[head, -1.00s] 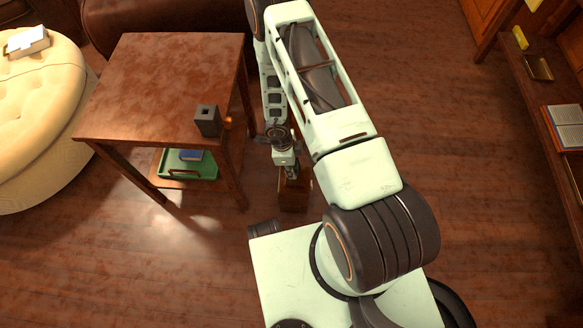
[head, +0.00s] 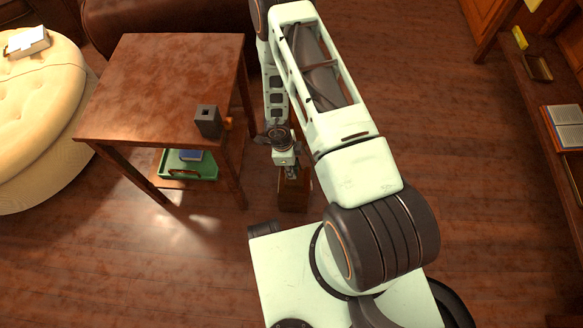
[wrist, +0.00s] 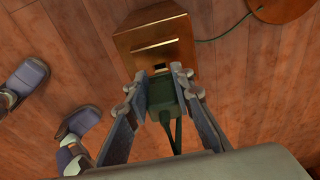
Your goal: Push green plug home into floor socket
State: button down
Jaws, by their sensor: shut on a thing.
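The green plug (wrist: 164,94) is between the fingers of my gripper (wrist: 163,82) in the wrist view, which are shut on it. A dark green cord trails back from the plug toward my wrist. The floor socket (wrist: 150,42) is a brown box with a brassy face just ahead of the plug, its dark opening in line with the plug's front. The plug's tip is close to that opening; I cannot tell how deep it sits. In the head view, the socket box (head: 293,196) stands on the floor below my gripper (head: 287,172), partly hidden by it.
A wooden side table (head: 165,85) stands left of my arm, with a dark block (head: 208,121) near its corner and a green tray (head: 204,171) on its lower shelf. A round wooden base (wrist: 280,8) with a thin green cord lies beyond the socket.

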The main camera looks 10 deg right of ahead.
jog(key=shift+f+b, duration=1.15)
jog(key=shift+f, duration=0.45)
jog(key=c, duration=1.6)
grip_release()
notch_tip(320, 180, up, 12)
jog(key=a, duration=0.1)
jog(key=shift+w+a, duration=0.25)
jog(key=shift+a, duration=0.1)
